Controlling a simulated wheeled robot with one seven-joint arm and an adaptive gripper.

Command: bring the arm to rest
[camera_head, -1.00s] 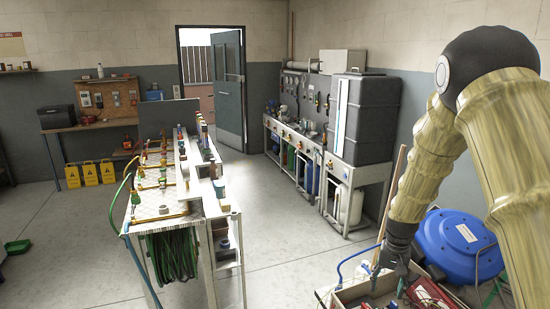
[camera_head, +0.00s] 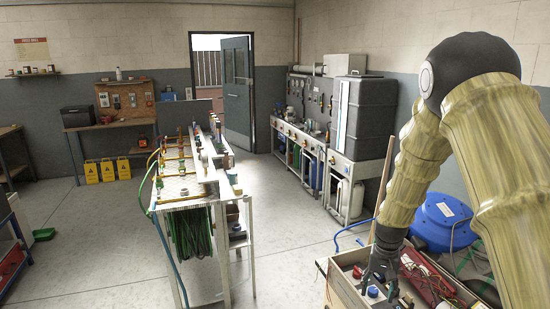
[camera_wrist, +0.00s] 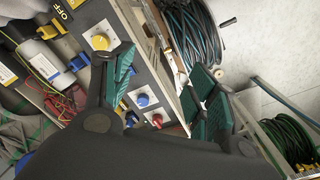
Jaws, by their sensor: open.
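My arm, with light wood-patterned links and a black joint, hangs down the right side of the head view. My gripper (camera_head: 380,277) points down over the left part of a wooden box (camera_head: 341,284). In the wrist view my gripper (camera_wrist: 165,85) has its two green-padded fingers spread apart with nothing held between them. A grey panel with a yellow knob (camera_wrist: 100,41), a blue knob (camera_wrist: 142,99) and a red knob (camera_wrist: 157,119) lies beyond the fingers. I cannot tell whether the fingers touch anything in the box.
A blue hose reel (camera_head: 442,222) stands behind the box at right. A white bench with fittings (camera_head: 190,203) and a hanging green hose (camera_head: 191,234) stands in the middle. A tool bench (camera_head: 345,171) lines the back wall. The floor (camera_head: 295,235) between is clear.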

